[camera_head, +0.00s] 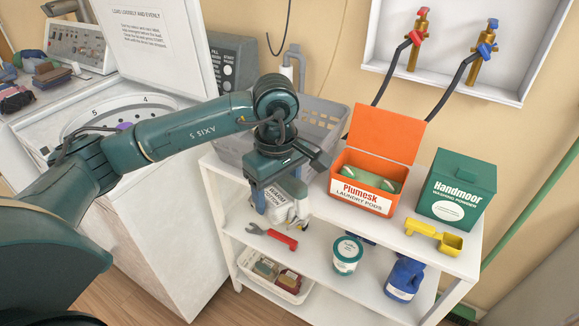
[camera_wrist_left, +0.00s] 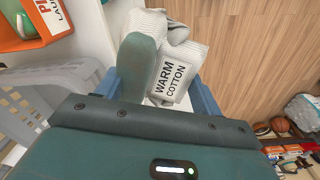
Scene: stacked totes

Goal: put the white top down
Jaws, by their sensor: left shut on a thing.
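My left gripper (camera_head: 277,194) is shut, pointing down over the left part of the trolley's top shelf (camera_head: 325,225). Between its blue fingers in the left wrist view (camera_wrist_left: 165,90) is a white cloth bundle, which I take for the white top (camera_wrist_left: 182,58). It bears the label "WARM COTTON", and a rounded green piece (camera_wrist_left: 137,58) lies against it. In the head view the white top (camera_head: 281,212) shows below the gripper, partly hidden by it. I cannot tell whether it touches the shelf. My right gripper is not in view.
A grey basket (camera_head: 322,112) stands behind the gripper. An orange pod box (camera_head: 362,198), a green powder box (camera_head: 457,187) and a yellow scoop (camera_head: 434,236) stand to the right. The washer (camera_head: 165,205) is at left.

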